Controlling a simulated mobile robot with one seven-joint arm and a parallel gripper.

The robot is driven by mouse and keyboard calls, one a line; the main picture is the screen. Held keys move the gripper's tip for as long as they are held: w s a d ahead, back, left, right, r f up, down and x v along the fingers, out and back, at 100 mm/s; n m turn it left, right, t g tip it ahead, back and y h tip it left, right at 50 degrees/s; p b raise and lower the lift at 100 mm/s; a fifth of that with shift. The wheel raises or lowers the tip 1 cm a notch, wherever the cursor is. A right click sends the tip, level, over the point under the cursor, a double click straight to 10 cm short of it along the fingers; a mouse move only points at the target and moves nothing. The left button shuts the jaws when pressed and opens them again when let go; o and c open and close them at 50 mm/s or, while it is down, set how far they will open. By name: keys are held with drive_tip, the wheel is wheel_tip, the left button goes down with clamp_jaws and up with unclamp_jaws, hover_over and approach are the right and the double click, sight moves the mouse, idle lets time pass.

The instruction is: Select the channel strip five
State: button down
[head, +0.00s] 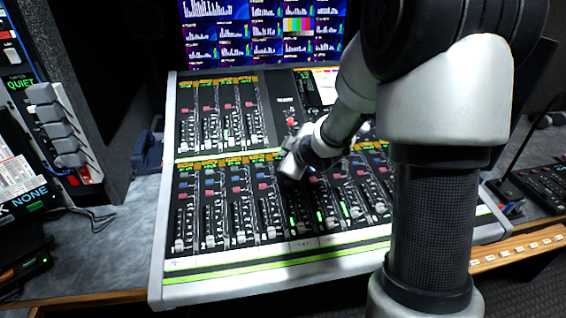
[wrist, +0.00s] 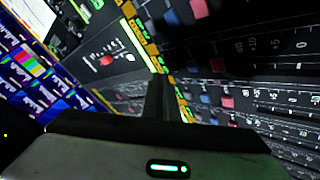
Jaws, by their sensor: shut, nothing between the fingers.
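The mixing console (head: 158,250) fills the middle of the head view, with an upper and a lower bank of channel strips. Each lower strip has an orange-lit label, small blue and red buttons and a fader. Channel strip five, counting from the left of the lower bank, seems to be the one (head: 298,215) just below my gripper; its number is not legible. My gripper (head: 290,168) is shut and empty at the upper part of that strip, hiding its buttons. In the wrist view my shut fingers (wrist: 160,98) point at the orange labels beside red and blue buttons; contact cannot be told.
Monitors (head: 260,30) with level graphs stand behind the console. A panel of grey levers (head: 55,125) is at the left. A wooden front edge (head: 515,248) and a dark keypad (head: 540,183) are at the right. My arm covers the console's right side.

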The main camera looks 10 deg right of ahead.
drive_tip(key=shift+f+b, duration=0.45)
drive_tip(key=shift+b, duration=0.05)
drive_tip(key=shift+w+f+b, duration=0.1)
drive_tip(key=shift+f+b, duration=0.25)
drive_tip(key=shift+f, duration=0.05)
idle(0.6)
idle(0.3)
drive_tip(key=shift+r+p, duration=0.65)
drive_tip(key=shift+r, duration=0.2)
drive_tip(key=shift+s+r+p, duration=0.25)
drive_tip(key=shift+r+p, duration=0.85)
drive_tip(key=shift+r, duration=0.15)
drive_tip(key=shift+s+r+p, duration=0.25)
drive_tip(key=shift+r+p, duration=0.8)
drive_tip(key=shift+r, duration=0.2)
